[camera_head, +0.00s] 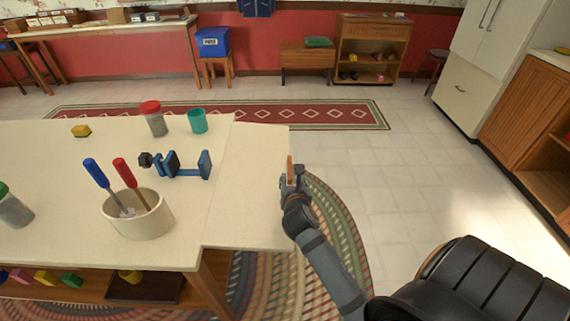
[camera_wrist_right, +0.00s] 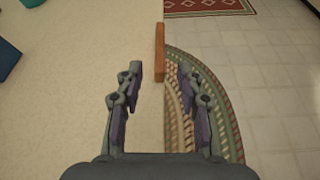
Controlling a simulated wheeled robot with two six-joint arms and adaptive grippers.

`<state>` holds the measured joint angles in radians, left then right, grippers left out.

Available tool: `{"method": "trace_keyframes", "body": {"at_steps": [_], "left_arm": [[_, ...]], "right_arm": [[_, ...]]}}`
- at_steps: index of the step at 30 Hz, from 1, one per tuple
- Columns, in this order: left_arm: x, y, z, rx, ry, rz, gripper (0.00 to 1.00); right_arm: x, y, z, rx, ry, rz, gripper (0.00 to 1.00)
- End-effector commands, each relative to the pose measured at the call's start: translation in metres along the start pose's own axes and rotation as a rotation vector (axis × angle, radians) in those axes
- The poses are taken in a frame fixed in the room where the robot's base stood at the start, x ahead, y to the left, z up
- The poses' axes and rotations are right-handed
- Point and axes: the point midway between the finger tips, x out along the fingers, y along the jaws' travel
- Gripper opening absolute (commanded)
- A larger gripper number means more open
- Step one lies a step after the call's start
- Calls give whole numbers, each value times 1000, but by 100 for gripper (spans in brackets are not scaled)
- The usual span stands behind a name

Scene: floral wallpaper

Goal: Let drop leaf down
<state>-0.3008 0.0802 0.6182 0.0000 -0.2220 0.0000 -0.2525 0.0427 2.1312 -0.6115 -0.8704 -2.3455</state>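The cream drop leaf (camera_head: 250,190) is at the right end of the table (camera_head: 60,150) and is raised, about level with the main top. A narrow brown wooden piece (camera_head: 290,165) sits at its right edge; it also shows in the right wrist view (camera_wrist_right: 160,50). My right gripper (camera_head: 293,180) is at that edge. In the right wrist view its fingers (camera_wrist_right: 160,72) are apart, with the near end of the wooden piece appearing between the tips. I cannot tell if they touch it. My left gripper is not in view.
The leaf is bare.

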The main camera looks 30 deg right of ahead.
Motion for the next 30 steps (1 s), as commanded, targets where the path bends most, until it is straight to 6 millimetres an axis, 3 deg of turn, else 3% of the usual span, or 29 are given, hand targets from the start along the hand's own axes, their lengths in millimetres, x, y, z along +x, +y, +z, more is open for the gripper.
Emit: {"method": "trace_keyframes", "body": {"at_steps": [6, 13, 24, 30], "left_arm": [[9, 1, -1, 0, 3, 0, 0], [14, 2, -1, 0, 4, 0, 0], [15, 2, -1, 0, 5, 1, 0], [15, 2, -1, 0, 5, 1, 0]], "right_arm": [[48, -1, 1, -1, -5, -1, 38], [84, 0, 1, 1, -3, 0, 38], [93, 0, 2, 3, -2, 1, 38], [92, 0, 2, 3, -2, 1, 12]]}}
